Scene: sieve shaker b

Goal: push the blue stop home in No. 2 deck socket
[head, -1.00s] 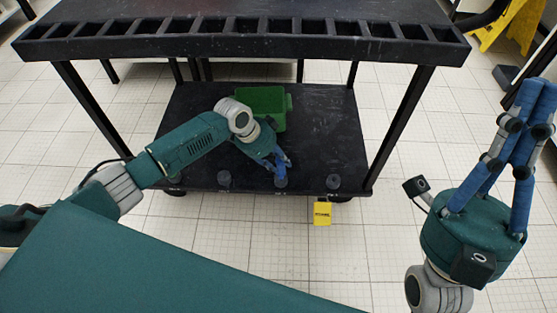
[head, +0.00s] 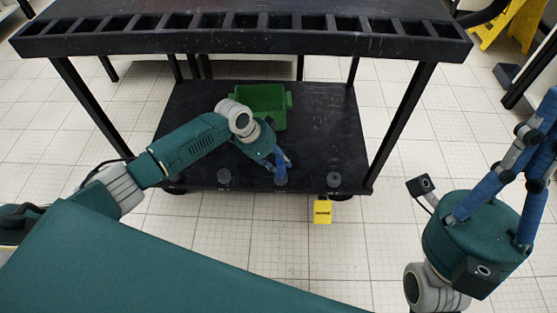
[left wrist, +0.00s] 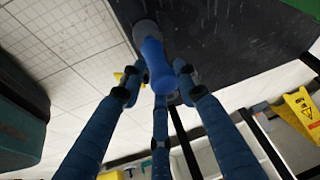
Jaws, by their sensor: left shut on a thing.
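The blue stop (left wrist: 155,65) shows in the left wrist view between the blue fingers of my left gripper (left wrist: 158,85). Its far end meets a grey round socket (left wrist: 146,30); how deep it sits is hidden. In the head view my left gripper (head: 279,162) is shut on the stop, low over the front edge of the black lower deck (head: 325,130). It is at the middle deck socket (head: 281,181) of the three clearly visible. Socket numbers are too small to read. My right gripper (head: 540,150) is raised at the right, its fingertips cut by the frame edge.
A green bin (head: 266,95) stands on the deck behind my left gripper. Other sockets (head: 224,177) (head: 333,180) line the front edge. A black slotted top shelf (head: 240,42) spans above.

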